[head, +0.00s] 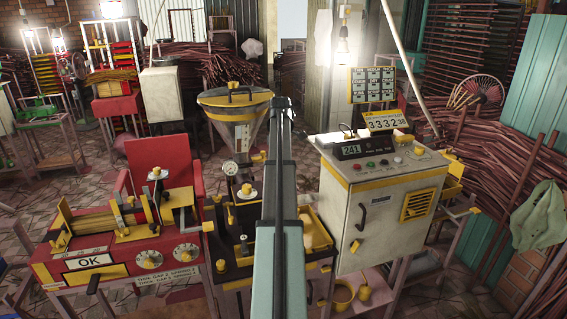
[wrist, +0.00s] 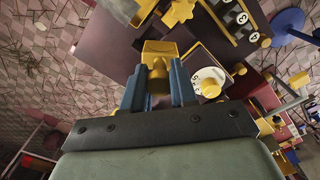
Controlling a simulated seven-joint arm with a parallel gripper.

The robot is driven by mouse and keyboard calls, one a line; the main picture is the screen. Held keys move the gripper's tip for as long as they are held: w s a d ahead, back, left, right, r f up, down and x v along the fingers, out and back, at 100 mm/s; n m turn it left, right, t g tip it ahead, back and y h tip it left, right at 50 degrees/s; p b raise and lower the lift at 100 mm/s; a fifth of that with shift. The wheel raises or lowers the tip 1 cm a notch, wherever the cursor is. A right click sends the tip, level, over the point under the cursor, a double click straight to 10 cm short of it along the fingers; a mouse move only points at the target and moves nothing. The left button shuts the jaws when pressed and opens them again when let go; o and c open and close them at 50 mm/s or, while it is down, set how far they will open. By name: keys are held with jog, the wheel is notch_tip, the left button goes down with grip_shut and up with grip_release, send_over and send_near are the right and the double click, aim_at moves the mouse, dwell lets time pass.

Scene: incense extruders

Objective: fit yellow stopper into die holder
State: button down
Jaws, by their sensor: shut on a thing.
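In the wrist view, my gripper (wrist: 158,84) has its two blue fingers shut on the yellow stopper (wrist: 158,78), a small rounded piece. A yellow block (wrist: 161,48) shows just beyond the fingertips, in line with the stopper. I cannot tell whether that block is the die holder or whether the stopper touches it. In the head view, my arm stands in the middle, in front of the black extruder bench, and the fingers and stopper cannot be made out there.
The extruder has a metal hopper (head: 235,112) with a yellow rim. A red machine (head: 110,262) stands left and a white control cabinet (head: 385,205) right. In the wrist view, a white dial (wrist: 207,82) and a yellow star knob (wrist: 180,12) are close to the fingers.

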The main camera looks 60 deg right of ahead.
jog(key=n, duration=0.1)
jog(key=d+n, duration=0.1)
jog(key=n, duration=0.2)
jog(key=shift+w+d+r, duration=0.15)
jog(key=shift+w+d, duration=0.15)
jog(key=shift+w, duration=0.05)
jog(key=n, duration=0.6)
jog(key=shift+w+d+n, duration=0.1)
jog(key=shift+d+n, duration=0.1)
jog(key=shift+n, duration=0.1)
jog(key=shift+f, duration=0.2)
jog(key=shift+f, duration=2.85)
jog(key=shift+f, duration=2.45)
jog(key=c, duration=0.8)
grip_release()
jog(key=shift+r, duration=0.1)
notch_tip(320, 180, up, 14)
